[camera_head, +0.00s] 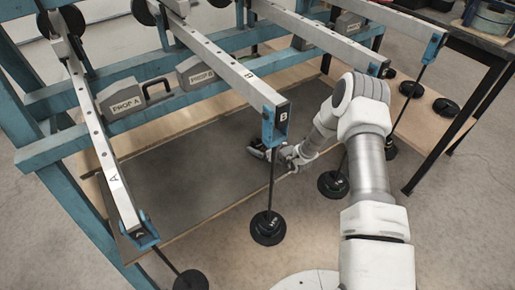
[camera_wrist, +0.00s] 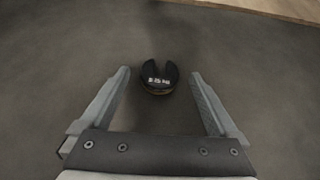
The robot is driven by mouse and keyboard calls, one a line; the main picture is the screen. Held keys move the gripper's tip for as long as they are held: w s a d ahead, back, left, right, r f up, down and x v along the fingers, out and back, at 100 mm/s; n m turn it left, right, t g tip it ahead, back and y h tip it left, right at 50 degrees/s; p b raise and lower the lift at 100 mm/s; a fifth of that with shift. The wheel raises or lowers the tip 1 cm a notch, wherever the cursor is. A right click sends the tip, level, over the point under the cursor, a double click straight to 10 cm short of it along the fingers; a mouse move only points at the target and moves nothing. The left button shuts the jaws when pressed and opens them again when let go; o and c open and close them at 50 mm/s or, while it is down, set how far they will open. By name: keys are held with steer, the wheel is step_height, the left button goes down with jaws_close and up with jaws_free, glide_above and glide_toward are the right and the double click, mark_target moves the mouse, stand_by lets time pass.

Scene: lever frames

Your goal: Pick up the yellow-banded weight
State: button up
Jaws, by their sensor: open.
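A black slotted weight (camera_wrist: 157,85) with pale lettering lies on the dark grey surface in the wrist view, its slot facing the top of the picture. A thin brownish-yellow band shows along its lower edge. My gripper (camera_wrist: 160,73) is open, with one finger on each side of the weight in the picture and a gap on both sides. How high the fingers are above it I cannot tell. In the head view my gripper (camera_head: 259,150) is low over the dark mat, and I cannot make out the weight there.
Lever B (camera_head: 228,74) slopes down left of my arm, with a rod and black weights (camera_head: 268,228) hanging from it. Lever A (camera_head: 103,150) is farther left. More black weights (camera_head: 333,184) are beside my arm. The dark mat (camera_head: 180,185) is mostly bare.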

mark_target(259, 145)
steer(key=shift+w+a+f, duration=0.3)
steer(key=shift+w+a, duration=0.1)
steer(key=shift+w, duration=0.15)
steer(key=c, duration=1.4)
steer(key=shift+c, duration=0.2)
steer(key=shift+r, duration=0.2)
step_height(259, 145, up, 5)
steer(key=shift+f+p, duration=0.2)
steer(key=shift+p, duration=0.85)
steer(key=s+d+r+p, duration=0.1)
steer(key=d+r+p, duration=0.3)
steer(key=d+r, duration=0.5)
steer(key=shift+s+d, duration=0.2)
steer(key=shift+d, duration=1.1)
